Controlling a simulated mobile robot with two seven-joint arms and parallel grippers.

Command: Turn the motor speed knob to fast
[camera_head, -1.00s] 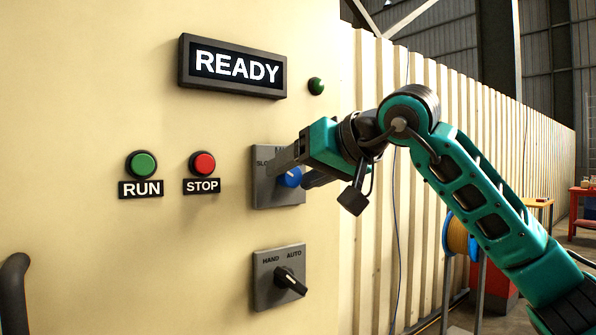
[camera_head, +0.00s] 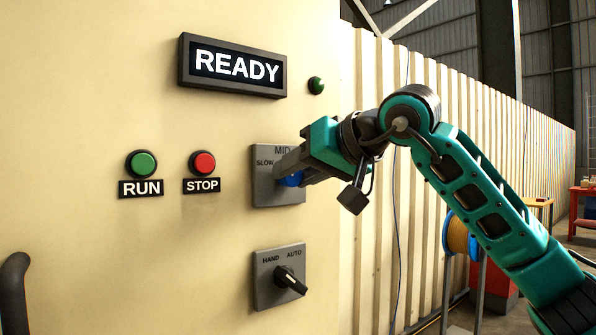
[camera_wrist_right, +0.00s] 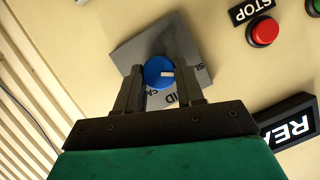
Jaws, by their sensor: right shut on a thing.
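The motor speed knob (camera_head: 291,179) is blue and sits on a grey plate (camera_head: 264,191) marked SLOW and MID in the head view. My right gripper (camera_head: 287,170) is shut on the knob and hides part of it and the plate's right side. In the right wrist view, the fingers (camera_wrist_right: 160,80) stand on either side of the knob (camera_wrist_right: 157,72). The FAST label is mostly hidden. My left gripper is not in view.
A green RUN button (camera_head: 141,164) and a red STOP button (camera_head: 203,164) are left of the plate. A READY display (camera_head: 233,66) and a green lamp (camera_head: 316,85) are above. A HAND/AUTO switch (camera_head: 289,281) is below. A dark handle (camera_head: 13,290) is at lower left.

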